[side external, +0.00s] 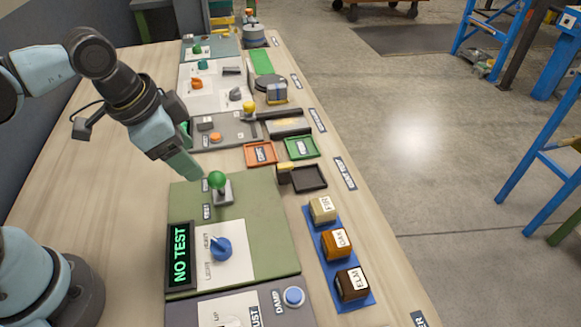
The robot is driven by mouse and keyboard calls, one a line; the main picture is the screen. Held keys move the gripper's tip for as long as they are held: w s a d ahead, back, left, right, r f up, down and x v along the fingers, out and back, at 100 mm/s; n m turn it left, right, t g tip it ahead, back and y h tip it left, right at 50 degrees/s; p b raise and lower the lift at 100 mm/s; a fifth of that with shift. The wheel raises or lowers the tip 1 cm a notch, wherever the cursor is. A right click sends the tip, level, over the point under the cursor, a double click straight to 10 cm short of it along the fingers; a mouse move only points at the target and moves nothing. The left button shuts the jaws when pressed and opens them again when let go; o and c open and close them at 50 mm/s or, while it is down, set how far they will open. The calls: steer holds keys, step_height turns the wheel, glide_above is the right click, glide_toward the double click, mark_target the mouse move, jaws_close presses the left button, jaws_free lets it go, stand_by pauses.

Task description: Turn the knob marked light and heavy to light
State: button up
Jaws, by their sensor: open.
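The blue knob (221,248) stands on a white plate (243,262) on the green panel. The plate has the words LIGHT and HEAVY at the knob's left, with LIGHT nearer the camera. The knob's pointer seems to face the HEAVY side, but it is small. My gripper (187,152) is open, with green fingers, up and to the left of the knob and well apart from it. Nothing shows between the fingers. A dark display (180,256) left of the knob reads NO TEST in green.
A green-topped lever (217,182) stands between my gripper and the knob. Blocks marked FIR, OAK and ELM sit on a blue strip (328,258) at the right. An orange tray (260,154) and a green tray (302,147) lie farther back. Bare table lies left of the panel.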

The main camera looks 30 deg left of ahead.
mark_target(219, 242)
steer(key=s+d+m+g+y, duration=0.1)
steer(key=s+d+m+g, duration=0.35)
steer(key=d+m, duration=0.45)
steer(key=shift+t, duration=0.35)
steer(key=shift+s+a+f, duration=0.1)
steer(key=shift+a+f, duration=0.05)
steer(key=shift+f, duration=5.85)
steer(key=c, duration=1)
